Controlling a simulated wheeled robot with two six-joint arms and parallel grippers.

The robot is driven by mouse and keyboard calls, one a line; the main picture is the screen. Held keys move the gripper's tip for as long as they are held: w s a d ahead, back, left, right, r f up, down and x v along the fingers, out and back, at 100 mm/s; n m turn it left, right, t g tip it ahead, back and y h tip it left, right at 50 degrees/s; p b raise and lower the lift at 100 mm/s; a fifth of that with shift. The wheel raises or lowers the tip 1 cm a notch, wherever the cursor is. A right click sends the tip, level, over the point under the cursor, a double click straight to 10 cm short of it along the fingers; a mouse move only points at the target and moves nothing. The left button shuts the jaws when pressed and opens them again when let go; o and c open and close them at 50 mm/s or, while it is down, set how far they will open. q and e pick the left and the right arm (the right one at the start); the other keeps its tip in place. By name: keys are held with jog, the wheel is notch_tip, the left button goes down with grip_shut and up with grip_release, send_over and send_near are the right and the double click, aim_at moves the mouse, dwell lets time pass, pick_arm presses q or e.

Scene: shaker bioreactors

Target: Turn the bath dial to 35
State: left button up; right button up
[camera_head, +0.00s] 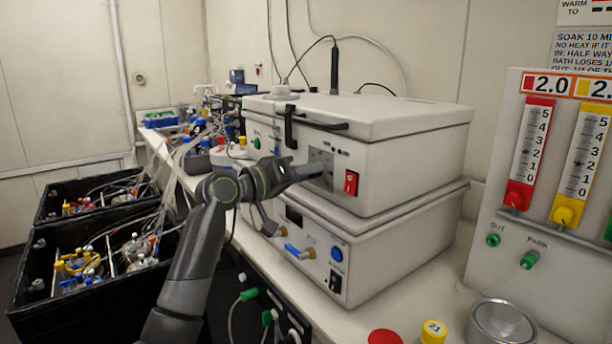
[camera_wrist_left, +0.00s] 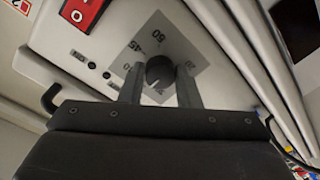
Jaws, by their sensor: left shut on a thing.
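The bath (camera_head: 410,150) is a white box with a closed lid, standing on another white unit. Its dial is a dark round knob (camera_wrist_left: 160,70) on a grey square number plate (camera_wrist_left: 157,28), which also shows in the head view (camera_head: 324,158). My left gripper (camera_head: 308,171) reaches the bath's front from the left. In the left wrist view its two fingers (camera_wrist_left: 160,84) stand on either side of the knob and are shut on it. The plate appears turned in that view, and the knob's pointer cannot be made out. My right gripper is not in view.
A red switch (camera_head: 351,183) sits right of the dial. A black lid latch (camera_head: 290,126) hangs above my gripper. The lower unit (camera_head: 400,255) has a blue button and brass fittings. A flowmeter panel (camera_head: 530,250) stands at right; black crates (camera_head: 40,300) are at left.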

pick_arm(q)
jog(key=shift+f, duration=0.2)
jog(key=o, duration=1)
jog(key=shift+r, duration=0.1)
jog(key=shift+b+v, duration=1.2)
jog(key=shift+v, duration=7.55)
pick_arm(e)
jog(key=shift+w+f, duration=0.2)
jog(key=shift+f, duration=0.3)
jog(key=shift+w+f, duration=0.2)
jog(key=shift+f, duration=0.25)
pick_arm(q)
jog(key=shift+w, duration=0.1)
